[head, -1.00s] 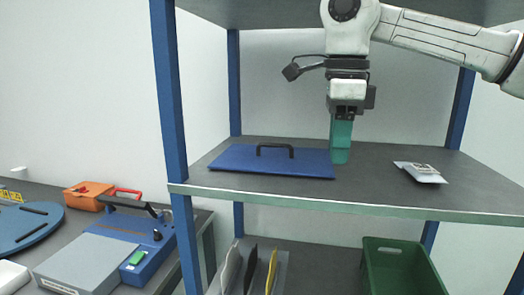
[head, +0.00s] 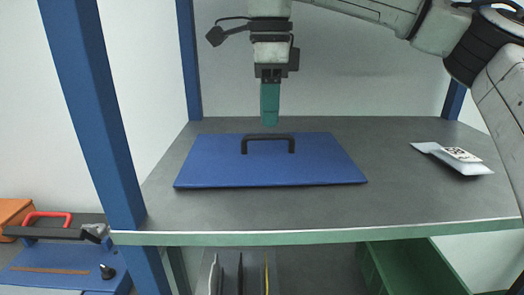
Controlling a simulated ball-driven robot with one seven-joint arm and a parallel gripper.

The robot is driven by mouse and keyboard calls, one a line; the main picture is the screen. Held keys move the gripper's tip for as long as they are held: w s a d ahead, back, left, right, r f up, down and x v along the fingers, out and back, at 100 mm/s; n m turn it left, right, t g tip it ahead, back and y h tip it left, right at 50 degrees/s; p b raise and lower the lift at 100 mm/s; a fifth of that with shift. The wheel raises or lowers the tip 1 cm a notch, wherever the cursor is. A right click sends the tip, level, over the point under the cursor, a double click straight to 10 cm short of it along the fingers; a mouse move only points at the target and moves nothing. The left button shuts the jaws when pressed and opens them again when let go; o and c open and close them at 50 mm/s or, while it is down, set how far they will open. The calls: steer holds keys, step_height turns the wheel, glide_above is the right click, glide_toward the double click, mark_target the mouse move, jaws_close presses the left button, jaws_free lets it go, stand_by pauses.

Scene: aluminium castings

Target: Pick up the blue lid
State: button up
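The blue lid (head: 215,160) lies flat on the grey shelf, left of its middle, with its black bar handle (head: 268,137) standing up on top. My gripper (head: 270,122) points straight down, its teal fingers just above the handle in the picture and apart from it. How far back the fingertips are relative to the handle is hard to tell. The fingers overlap as one block from this side, so any gap between them is hidden. Nothing is seen held in them.
A white packet (head: 455,157) lies on the shelf (head: 400,200) to the right. Blue posts stand at its corners, one at the front left (head: 90,110). Below are a green crate (head: 405,262) and upright thin pieces. An orange box (head: 12,212) is at far left.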

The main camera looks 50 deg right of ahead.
mark_target(268, 137)
steer(key=shift+w+f+p, duration=0.1)
steer(key=shift+f+p, duration=0.45)
steer(key=shift+f, duration=2.5)
jaws_close()
